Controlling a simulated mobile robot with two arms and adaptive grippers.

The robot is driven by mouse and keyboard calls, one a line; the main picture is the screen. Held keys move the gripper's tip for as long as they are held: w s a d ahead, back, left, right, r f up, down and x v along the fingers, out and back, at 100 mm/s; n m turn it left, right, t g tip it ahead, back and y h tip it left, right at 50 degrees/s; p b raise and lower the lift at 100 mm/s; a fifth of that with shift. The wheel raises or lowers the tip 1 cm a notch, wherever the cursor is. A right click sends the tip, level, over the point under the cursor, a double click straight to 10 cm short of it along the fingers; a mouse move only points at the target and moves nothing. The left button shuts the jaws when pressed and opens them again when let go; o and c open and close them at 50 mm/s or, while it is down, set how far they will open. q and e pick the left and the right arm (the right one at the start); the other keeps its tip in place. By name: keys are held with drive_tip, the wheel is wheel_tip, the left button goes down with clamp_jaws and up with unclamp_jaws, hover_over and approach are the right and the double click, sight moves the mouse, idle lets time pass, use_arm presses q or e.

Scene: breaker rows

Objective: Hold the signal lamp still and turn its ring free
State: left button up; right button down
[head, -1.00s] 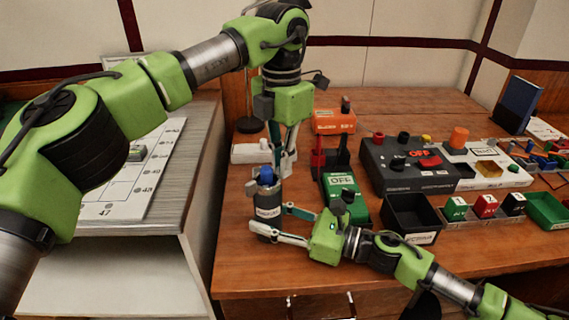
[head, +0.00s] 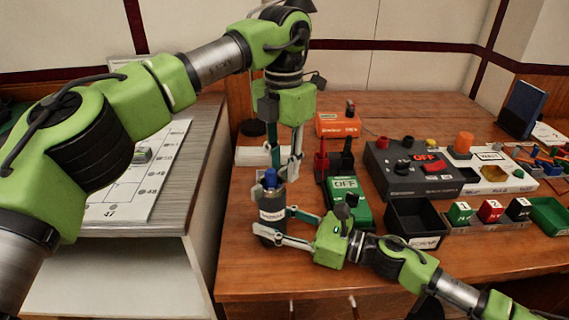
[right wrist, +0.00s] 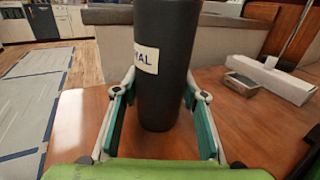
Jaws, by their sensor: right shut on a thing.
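The signal lamp (head: 269,234) is a dark upright cylinder with a pale label and a blue top (head: 270,178), near the desk's left edge. A grey band, apparently its ring (head: 271,193), sits just below the blue top; I cannot tell whether it is loose. My right gripper (head: 274,220) is shut on the lamp's body from the right. In the right wrist view the dark body (right wrist: 165,90) stands between its green-padded fingers. My left gripper (head: 284,177) points down beside the lamp's top, fingers apart, with nothing visible between them.
An orange box (head: 338,125) stands behind. A white bar (right wrist: 272,80) lies on the desk. The desk's left edge is close to the lamp.

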drive_tip(key=shift+r, duration=0.1)
use_arm(q)
wheel_tip(320, 180, up, 12)
idle(0.7)
idle(0.5)
use_arm(e)
drive_tip(key=c, duration=1.2)
unclamp_jaws()
